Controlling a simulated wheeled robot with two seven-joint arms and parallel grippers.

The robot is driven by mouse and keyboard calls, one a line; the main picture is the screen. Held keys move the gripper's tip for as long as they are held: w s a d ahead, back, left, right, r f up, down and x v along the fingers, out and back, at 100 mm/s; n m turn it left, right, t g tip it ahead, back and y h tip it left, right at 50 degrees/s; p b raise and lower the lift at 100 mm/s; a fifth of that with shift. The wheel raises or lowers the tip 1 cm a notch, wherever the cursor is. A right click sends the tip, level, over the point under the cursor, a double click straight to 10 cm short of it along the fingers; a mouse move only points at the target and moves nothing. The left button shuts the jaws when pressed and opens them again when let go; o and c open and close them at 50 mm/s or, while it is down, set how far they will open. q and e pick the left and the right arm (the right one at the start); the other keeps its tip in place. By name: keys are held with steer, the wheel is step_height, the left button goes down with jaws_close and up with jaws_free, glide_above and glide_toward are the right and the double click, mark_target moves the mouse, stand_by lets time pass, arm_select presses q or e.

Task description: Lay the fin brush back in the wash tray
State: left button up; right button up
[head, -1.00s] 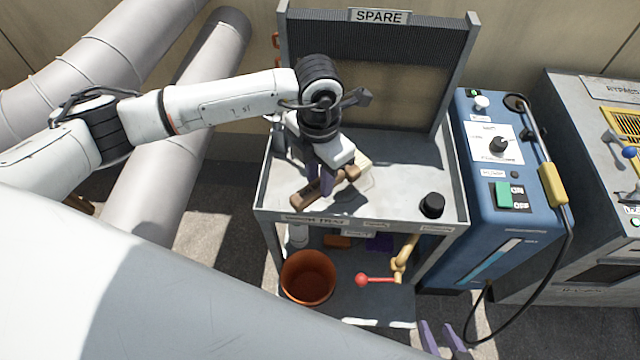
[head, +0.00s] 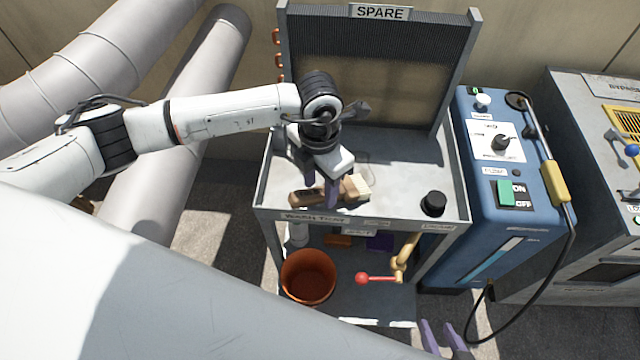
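The fin brush (head: 304,198) has a brown wooden handle and a block of cream bristles. It is low over the wash tray (head: 400,200), near the labelled front edge; whether it touches the floor cannot be told. My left gripper (head: 322,190) reaches down from above with its purple fingers on either side of the handle, shut on it. The fingers hide the middle of the brush. My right gripper (head: 442,340) shows only its purple fingertips at the bottom edge, apart and empty, in front of the cart.
A black knob-like cap (head: 433,204) stands at the tray's right. The SPARE coil panel (head: 378,60) rises behind. Below are an orange bucket (head: 308,277) and a red-handled valve (head: 385,278). A blue machine (head: 510,215) with a hose stands right.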

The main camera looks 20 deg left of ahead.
mark_target(320, 194)
arm_select(q)
steer(key=shift+r, duration=0.25)
step_height(320, 194, up, 12)
steer(key=shift+r, duration=0.25)
stand_by(0.3)
stand_by(0.3)
